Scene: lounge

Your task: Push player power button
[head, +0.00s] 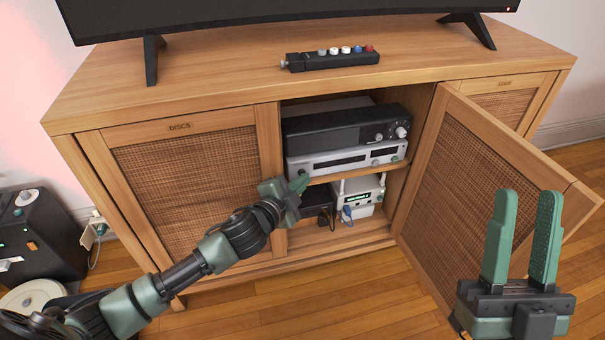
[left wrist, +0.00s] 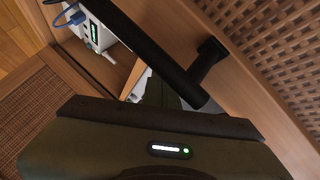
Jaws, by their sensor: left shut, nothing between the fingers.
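A silver unit (head: 346,160), which looks like the player, sits on the middle shelf of the open cabinet bay, under a black unit (head: 345,130) with knobs. Small round controls show at the right of the silver front. I cannot tell which one is the power button. My left gripper (head: 299,184) is shut and empty. Its fingertips are just in front of the silver unit's lower left corner; I cannot tell whether they touch. In the left wrist view the fingers are mostly hidden behind a black bar handle (left wrist: 160,55). My right gripper (head: 522,240) is open and empty, at the lower right.
The cabinet door (head: 480,190) stands open on the right. The DISCS door (head: 185,180) is closed on the left. A white box (head: 362,198) with cables is on the bottom shelf; it also shows in the left wrist view (left wrist: 98,30).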

